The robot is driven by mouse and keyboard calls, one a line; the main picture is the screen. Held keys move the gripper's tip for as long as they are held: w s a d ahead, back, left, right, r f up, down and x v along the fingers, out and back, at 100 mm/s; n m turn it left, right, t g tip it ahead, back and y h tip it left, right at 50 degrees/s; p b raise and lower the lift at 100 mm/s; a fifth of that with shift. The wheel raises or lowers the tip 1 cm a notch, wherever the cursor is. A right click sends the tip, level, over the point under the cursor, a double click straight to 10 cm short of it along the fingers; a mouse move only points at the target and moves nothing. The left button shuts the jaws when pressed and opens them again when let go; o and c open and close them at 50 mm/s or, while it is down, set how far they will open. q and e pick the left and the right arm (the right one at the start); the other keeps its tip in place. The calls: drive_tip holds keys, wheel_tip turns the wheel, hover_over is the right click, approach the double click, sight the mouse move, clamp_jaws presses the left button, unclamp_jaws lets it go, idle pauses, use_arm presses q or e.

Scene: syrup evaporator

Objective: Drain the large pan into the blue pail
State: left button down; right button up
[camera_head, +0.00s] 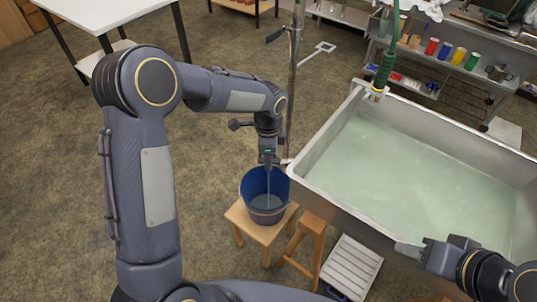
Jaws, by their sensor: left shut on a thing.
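The large pan (328,203) is a wide metal trough holding pale green liquid (420,172). The blue pail (252,184) stands upright on a small wooden stool, below the pan's near left corner. My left gripper (268,160) is above the pail beside that corner, shut on what seems to be the drain valve handle, which it mostly hides. A thin pale stream (268,181) falls below it into the pail, where some greyish liquid (266,201) shows. My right gripper (412,249) is at the pan's front rim; its fingers are too unclear to judge.
The pail's stool (240,218) is next to a taller wooden stool (314,224) and a white slatted stand (351,266). A vertical pipe (293,75) rises behind the pail. A green hose (388,60) hangs over the pan's far corner. A white table (95,12) is far left.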

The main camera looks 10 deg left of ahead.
idle(0.4)
use_arm(q)
drive_tip(key=c, duration=1.3)
unclamp_jaws()
drive_tip(key=shift+r, duration=3.95)
